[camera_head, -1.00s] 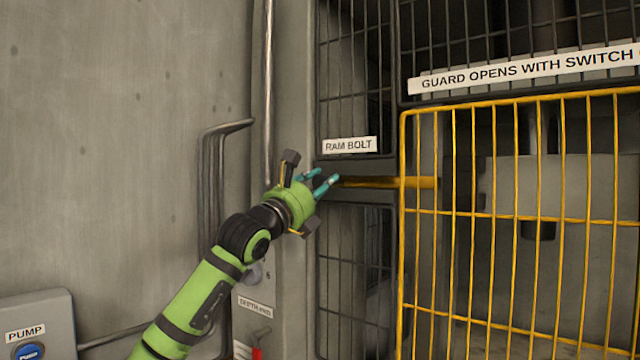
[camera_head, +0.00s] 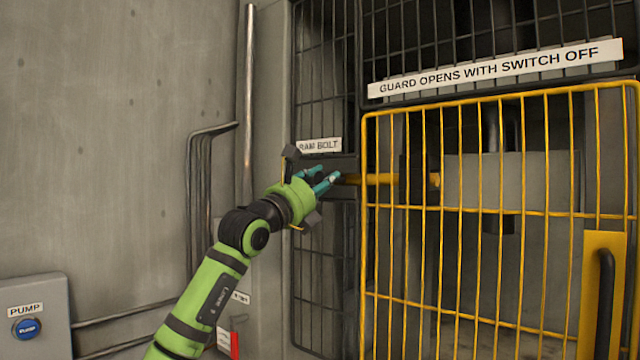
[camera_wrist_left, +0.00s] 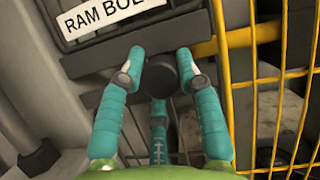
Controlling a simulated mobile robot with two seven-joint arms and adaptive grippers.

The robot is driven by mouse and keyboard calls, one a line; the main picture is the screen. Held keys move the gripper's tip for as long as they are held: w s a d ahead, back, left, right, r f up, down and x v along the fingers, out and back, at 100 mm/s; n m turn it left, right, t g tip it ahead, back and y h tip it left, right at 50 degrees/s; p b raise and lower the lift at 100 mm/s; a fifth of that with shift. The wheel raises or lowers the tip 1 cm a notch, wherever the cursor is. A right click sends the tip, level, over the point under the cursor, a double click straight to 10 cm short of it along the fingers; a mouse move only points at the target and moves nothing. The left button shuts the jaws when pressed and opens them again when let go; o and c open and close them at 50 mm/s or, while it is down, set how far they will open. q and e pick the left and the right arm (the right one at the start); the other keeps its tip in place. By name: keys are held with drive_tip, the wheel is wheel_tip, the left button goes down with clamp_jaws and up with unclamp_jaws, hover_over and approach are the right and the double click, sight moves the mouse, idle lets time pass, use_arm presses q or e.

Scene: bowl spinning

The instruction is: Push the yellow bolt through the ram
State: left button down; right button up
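The yellow bolt (camera_head: 380,179) runs sideways below the RAM BOLT label (camera_head: 319,146), behind the left edge of the yellow guard. Its right end reaches a dark upright just left of the grey ram block (camera_head: 510,180). In the left wrist view a dark round knob (camera_wrist_left: 163,73) sits at the bolt's left end. My left gripper (camera_head: 325,181) is at this end, its teal fingers closed around the knob. In the left wrist view the gripper (camera_wrist_left: 160,66) has a finger on each side and one below. Finger contact is partly hidden. My right gripper is out of view.
The yellow barred guard (camera_head: 490,210) stands in front of the ram, with a dark handle (camera_head: 604,300) at lower right. A black mesh panel (camera_head: 322,70) is left of it. A PUMP box (camera_head: 45,330) with a blue button is at lower left.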

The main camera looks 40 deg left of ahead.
use_arm(q)
drive_tip(key=c, duration=0.9)
unclamp_jaws()
drive_tip(key=shift+d, duration=0.25)
drive_tip(key=shift+d+r, duration=0.15)
drive_tip(key=shift+d, duration=0.15)
drive_tip(key=shift+a, duration=0.2)
drive_tip(key=shift+s+a+f, duration=0.15)
drive_tip(key=shift+s+f, duration=0.2)
drive_tip(key=shift+s, duration=0.2)
drive_tip(key=v, duration=1)
drive_tip(key=shift+s+d, duration=0.25)
drive_tip(key=shift+s, duration=0.15)
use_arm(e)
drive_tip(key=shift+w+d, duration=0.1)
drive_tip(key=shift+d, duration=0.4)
